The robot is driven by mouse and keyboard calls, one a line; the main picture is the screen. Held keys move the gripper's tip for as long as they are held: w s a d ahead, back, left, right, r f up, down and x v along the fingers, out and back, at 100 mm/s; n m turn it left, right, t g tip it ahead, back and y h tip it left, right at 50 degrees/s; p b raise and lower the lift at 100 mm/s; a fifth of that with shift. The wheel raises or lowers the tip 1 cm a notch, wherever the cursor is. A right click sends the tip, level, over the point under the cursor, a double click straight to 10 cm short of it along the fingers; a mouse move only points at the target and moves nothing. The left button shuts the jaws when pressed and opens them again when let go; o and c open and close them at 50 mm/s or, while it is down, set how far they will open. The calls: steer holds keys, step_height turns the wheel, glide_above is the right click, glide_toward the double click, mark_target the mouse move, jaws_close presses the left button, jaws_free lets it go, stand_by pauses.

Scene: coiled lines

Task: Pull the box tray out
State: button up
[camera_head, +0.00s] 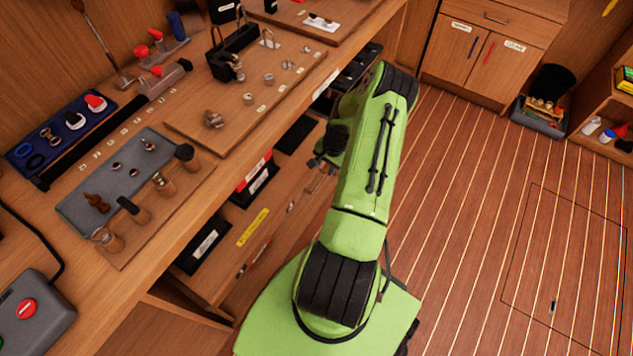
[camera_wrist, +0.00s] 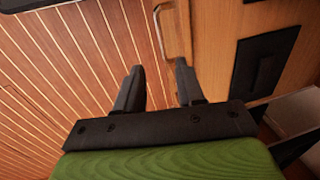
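My gripper (camera_wrist: 160,72) is open and empty in the wrist view, its two dark fingers apart. A pale metal bar handle (camera_wrist: 158,28) on a wooden front (camera_wrist: 215,40) lies just beyond the fingertips; I see no grip on it. In the head view my gripper (camera_head: 328,155) is beside the bench's lower front, mostly hidden by my green arm. Dark boxes with labels sit under the bench top: one with a white label (camera_head: 203,246) and one with a red and white label (camera_head: 254,178). I cannot tell which piece is the box tray.
The bench top (camera_head: 120,270) carries a grey tool tray (camera_head: 120,178), a black caddy (camera_head: 235,50) and small metal parts. A cabinet (camera_head: 484,50) and a black bin (camera_head: 552,82) stand at the back. The plank floor (camera_head: 480,210) to the right is clear.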

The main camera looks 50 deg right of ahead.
mark_target(319, 183)
steer(key=f+b, duration=0.1)
steer(key=f, duration=0.2)
steer(key=w+f+b, duration=0.1)
steer(key=f, duration=0.3)
steer(key=w+f+b, duration=0.1)
steer(key=f, duration=0.2)
steer(key=shift+a+f, duration=0.1)
steer(key=shift+f, duration=0.25)
jaws_close()
